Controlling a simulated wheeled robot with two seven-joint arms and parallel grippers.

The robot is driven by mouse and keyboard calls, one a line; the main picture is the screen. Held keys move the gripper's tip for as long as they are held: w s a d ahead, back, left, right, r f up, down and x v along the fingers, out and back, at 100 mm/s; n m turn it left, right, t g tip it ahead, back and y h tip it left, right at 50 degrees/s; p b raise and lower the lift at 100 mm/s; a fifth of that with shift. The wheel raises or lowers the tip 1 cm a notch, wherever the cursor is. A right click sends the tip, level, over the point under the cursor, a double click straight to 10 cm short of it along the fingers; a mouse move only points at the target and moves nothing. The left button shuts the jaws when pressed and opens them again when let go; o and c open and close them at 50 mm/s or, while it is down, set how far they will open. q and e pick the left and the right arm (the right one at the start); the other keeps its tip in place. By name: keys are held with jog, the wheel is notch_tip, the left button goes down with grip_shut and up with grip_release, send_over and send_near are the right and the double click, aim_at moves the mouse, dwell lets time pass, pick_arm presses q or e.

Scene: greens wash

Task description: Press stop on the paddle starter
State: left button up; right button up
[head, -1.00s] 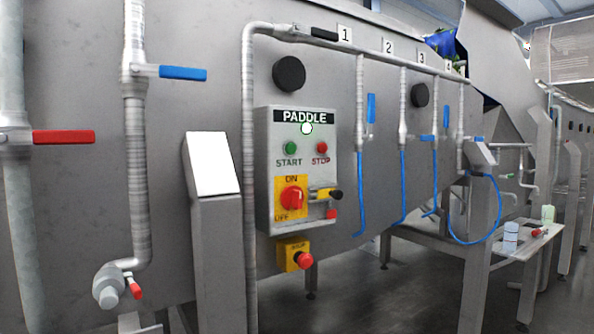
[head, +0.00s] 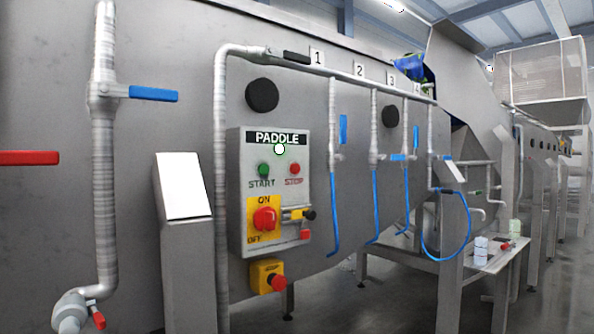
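The paddle starter (head: 240,190) is a grey box labelled PADDLE on the side of the steel machine, left of centre in the head view. Its red STOP button (head: 295,169) is at the upper right of the panel, beside the green START button (head: 264,170). A white lamp (head: 279,149) sits under the label and looks lit. Below are a red ON/OFF rotary switch (head: 265,219) on a yellow plate and a small yellow and black switch (head: 297,214). A yellow box with a red emergency button (head: 278,283) hangs underneath. Neither gripper shows.
Pipes with a blue-handled valve (head: 153,94) and a red handle (head: 28,158) stand at left. A slanted-top post (head: 186,186) stands left of the starter. Blue hoses (head: 377,205) hang at right. A small table (head: 487,263) and open floor lie farther right.

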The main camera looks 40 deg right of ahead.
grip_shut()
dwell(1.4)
